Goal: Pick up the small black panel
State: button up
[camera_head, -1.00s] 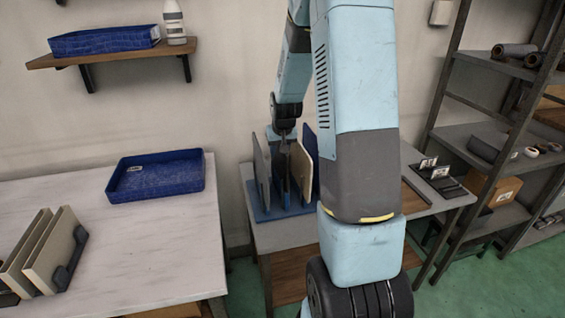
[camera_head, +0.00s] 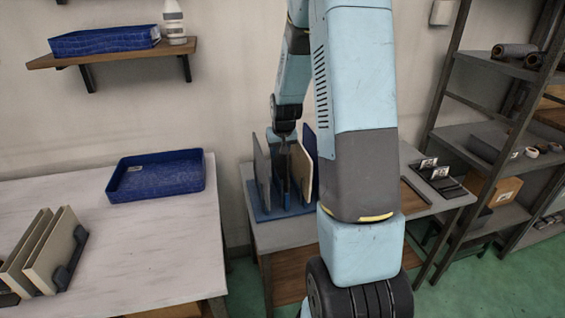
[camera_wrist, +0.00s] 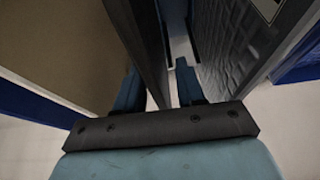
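A thin dark panel (camera_wrist: 143,45), apparently the small black panel, stands on edge in the wrist view. It runs down between the two fingers of my gripper (camera_wrist: 160,88). The left finger is close beside it, and a gap shows between it and the right finger. The fingers are apart. A tan panel (camera_wrist: 50,45) stands to its left and a grey textured panel (camera_wrist: 235,50) to its right. In the head view, my gripper is down among the panels in the blue rack (camera_head: 268,214), between a grey panel (camera_head: 262,172) and a beige panel (camera_head: 302,172); its fingertips are hard to make out.
A blue panel (camera_head: 311,140) stands behind the beige one. The white table (camera_head: 150,240) at left bears an empty blue tray (camera_head: 155,190) and more panels in a holder (camera_head: 68,275). Small dark items (camera_head: 445,183) lie right of my arm. Shelving (camera_head: 470,130) stands at right.

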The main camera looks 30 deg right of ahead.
grip_shut()
jog(key=shift+r, duration=0.1)
dwell(0.4)
